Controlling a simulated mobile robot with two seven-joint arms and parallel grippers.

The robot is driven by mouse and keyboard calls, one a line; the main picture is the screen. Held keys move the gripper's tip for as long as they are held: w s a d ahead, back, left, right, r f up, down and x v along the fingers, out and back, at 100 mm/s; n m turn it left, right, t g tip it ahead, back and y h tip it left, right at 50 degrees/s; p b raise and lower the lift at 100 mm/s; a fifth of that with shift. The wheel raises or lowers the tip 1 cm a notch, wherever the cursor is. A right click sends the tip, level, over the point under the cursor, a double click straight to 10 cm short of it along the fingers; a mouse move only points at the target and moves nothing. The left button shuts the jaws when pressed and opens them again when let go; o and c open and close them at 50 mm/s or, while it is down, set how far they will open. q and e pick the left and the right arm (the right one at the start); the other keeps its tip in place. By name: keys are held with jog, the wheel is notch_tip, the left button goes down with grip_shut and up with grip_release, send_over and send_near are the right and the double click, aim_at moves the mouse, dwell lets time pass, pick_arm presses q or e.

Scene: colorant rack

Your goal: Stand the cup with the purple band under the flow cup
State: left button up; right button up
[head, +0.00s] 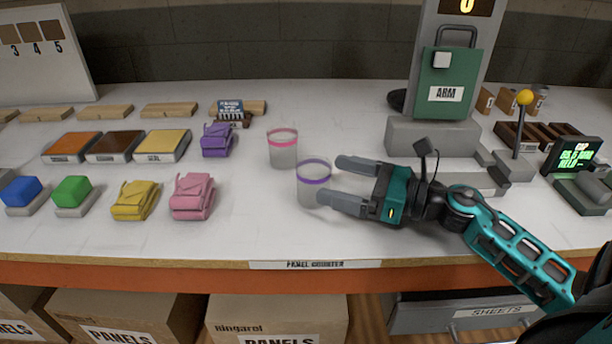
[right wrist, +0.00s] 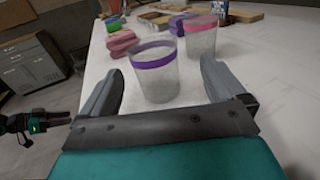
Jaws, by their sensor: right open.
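The clear cup with the purple band (head: 311,190) stands upright on the counter. My right gripper (head: 333,182) is open, its fingers level and pointing left at this cup. In the right wrist view the purple-banded cup (right wrist: 155,76) stands between and just beyond the open fingers (right wrist: 160,90); no grip on it shows. My left gripper (right wrist: 38,125) appears small at the left edge of the right wrist view; its jaw state is unclear. It is out of the head view. I cannot clearly make out the flow cup; a grey stand (head: 435,137) with a green "ARM" panel (head: 450,78) is at the back right.
A pink-banded cup (head: 283,148) stands just behind and left of the purple-banded one. Purple (head: 217,140), pink (head: 192,196) and yellow (head: 136,199) bundles lie left. A yellow-knobbed lever (head: 522,125) and a small display (head: 573,157) are right. The counter's front middle is clear.

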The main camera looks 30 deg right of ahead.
aim_at(299, 170)
jog(key=x, duration=0.2)
jog(key=p+x, duration=0.1)
jog(key=x, duration=0.3)
jog(key=shift+s+a+r, duration=0.15)
jog(key=shift+a+r, duration=0.15)
jog(key=shift+a, duration=0.05)
jog(key=shift+w+a+f, duration=0.1)
jog(key=shift+w+a, duration=0.1)
jog(key=shift+w, duration=0.1)
jog(key=c, duration=1.1)
